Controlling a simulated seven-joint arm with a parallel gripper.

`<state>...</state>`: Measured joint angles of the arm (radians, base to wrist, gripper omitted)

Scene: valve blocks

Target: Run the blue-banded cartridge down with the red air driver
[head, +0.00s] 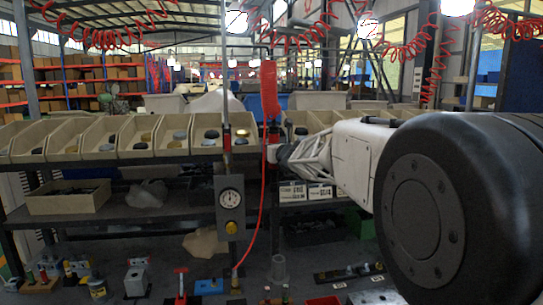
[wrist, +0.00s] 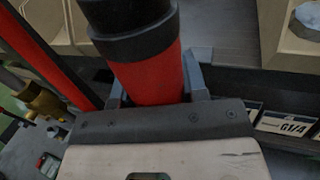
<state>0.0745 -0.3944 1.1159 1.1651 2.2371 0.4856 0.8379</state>
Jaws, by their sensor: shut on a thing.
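My gripper (head: 277,153) is shut on the red air driver (head: 273,134), which it holds upright at the front of the bin rack, above the bench. In the wrist view, the driver's red body (wrist: 150,75) with its black collar sits between the fingers of my gripper (wrist: 158,88). The driver's lower end is hidden in the wrist view. Small parts and blocks stand low in the head view, but I cannot tell which one is the blue-banded cartridge.
A row of beige bins (head: 125,135) with caps lines the rack. A grey box with a round gauge (head: 230,200) hangs in front. A red hose (head: 262,215) runs down beside it. A blue block (head: 209,287) and a red tray (head: 322,300) lie on the bench.

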